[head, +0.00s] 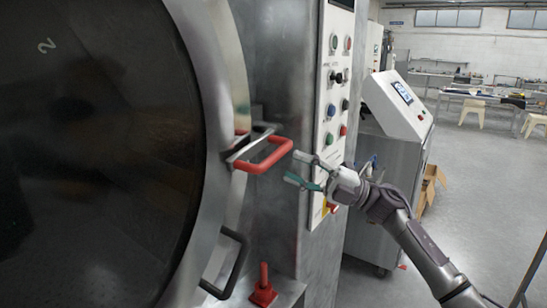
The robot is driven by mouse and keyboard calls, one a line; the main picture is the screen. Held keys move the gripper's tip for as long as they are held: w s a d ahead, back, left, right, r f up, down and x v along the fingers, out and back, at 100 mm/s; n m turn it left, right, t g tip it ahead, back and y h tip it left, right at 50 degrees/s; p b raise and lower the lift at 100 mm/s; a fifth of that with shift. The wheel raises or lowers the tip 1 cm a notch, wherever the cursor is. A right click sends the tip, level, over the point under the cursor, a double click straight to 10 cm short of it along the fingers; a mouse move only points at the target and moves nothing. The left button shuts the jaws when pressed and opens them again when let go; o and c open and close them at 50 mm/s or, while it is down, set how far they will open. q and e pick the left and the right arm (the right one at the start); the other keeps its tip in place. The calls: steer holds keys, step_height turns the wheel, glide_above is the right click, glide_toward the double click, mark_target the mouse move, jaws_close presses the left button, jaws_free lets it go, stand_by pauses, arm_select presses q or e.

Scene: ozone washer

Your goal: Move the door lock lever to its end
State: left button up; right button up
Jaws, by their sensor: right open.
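A red loop-shaped lever (277,152) on a metal bracket sticks out at the right rim of the large round door (90,150); it looks like the door lock lever. My right gripper (296,169) comes in from the right and points left toward the lever. Its two fingers are spread and empty, one above the other, just right of the lever's outer end. A small gap shows between them and the lever in the picture; the distance in depth is hard to tell. My left gripper is not in view.
A black door handle (236,268) and a red upright lever (263,287) on a red base are below. A panel of buttons (335,90) stands behind my right gripper. A grey console (397,105) is further right.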

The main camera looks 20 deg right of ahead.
mark_target(280, 156)
steer(key=s+d+r+n+g+h, duration=0.2)
steer(key=s+d+r+n+g, duration=0.3)
steer(key=d+n+g, duration=0.15)
steer(key=shift+m, duration=0.25)
steer(key=a+p, duration=0.1)
steer(key=a, duration=0.3)
steer(key=w+a+p, duration=0.1)
steer(key=a, duration=0.3)
steer(key=a+p, duration=0.2)
steer(key=a, duration=0.2)
steer(key=shift+w, duration=0.15)
steer(key=shift+w+a+f, duration=0.1)
steer(key=shift+a+f, duration=0.05)
steer(key=shift+a, duration=0.5)
jaws_close()
